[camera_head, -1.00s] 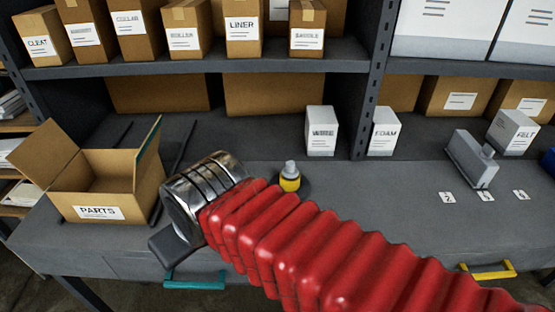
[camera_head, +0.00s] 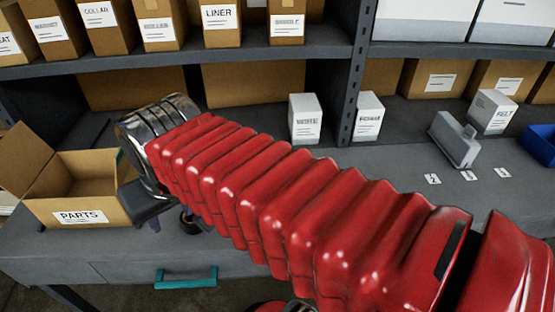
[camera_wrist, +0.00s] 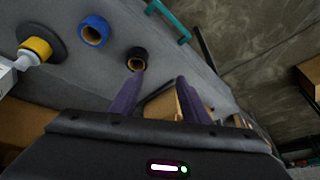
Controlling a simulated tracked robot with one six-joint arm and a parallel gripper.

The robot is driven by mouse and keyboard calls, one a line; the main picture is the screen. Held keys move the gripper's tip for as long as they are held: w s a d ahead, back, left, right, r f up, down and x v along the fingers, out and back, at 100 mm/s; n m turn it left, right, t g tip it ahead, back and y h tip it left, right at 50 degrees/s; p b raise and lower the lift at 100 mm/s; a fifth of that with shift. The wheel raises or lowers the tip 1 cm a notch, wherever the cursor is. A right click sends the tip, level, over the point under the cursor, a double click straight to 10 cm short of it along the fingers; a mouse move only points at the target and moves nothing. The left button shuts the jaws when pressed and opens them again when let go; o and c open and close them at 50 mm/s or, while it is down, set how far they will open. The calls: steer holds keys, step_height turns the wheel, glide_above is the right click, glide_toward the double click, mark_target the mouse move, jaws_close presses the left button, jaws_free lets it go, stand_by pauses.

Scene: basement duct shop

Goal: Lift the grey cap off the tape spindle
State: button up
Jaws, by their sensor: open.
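The tape spindle shows in the wrist view at the upper left, with a dark round base (camera_wrist: 52,30) and a yellow tape roll (camera_wrist: 38,47) on it. Its pale grey cap (camera_wrist: 27,58) is on the spindle's end. My gripper (camera_wrist: 159,78) is open and empty, its two purple fingers apart, well to the right of the spindle in that view. In the head view my red-sleeved arm hides the spindle and cap, and only a bit of my gripper (camera_head: 155,222) shows near the PARTS box.
A blue tape roll (camera_wrist: 95,32) and a black tape roll (camera_wrist: 137,58) lie on the bench near the fingers. An open PARTS box (camera_head: 80,190) stands at the left. White boxes (camera_head: 305,118) stand behind my arm. A grey holder (camera_head: 455,138) stands at the right.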

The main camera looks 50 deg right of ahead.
steer(key=w+d+r+m+g, duration=0.15)
steer(key=d+m, duration=0.25)
steer(key=d, duration=0.4)
steer(key=w+d+r+m+g, duration=0.1)
steer(key=w+d+r+m, duration=0.15)
steer(key=d+m, duration=0.4)
steer(key=s+d+r+m+g, duration=0.1)
steer(key=s+d+m, duration=0.1)
steer(key=d, duration=0.6)
steer(key=s+d+m+g, duration=0.1)
steer(key=d+m, duration=0.2)
steer(key=d, duration=0.6)
steer(key=shift+s+d+r+y, duration=0.2)
steer(key=shift+s+r+y, duration=0.1)
steer(key=shift+s+r, duration=0.1)
steer(key=shift+w+m, duration=0.1)
steer(key=shift+m, duration=0.15)
step_height(320, 180, down, 9)
steer(key=shift+r, duration=0.2)
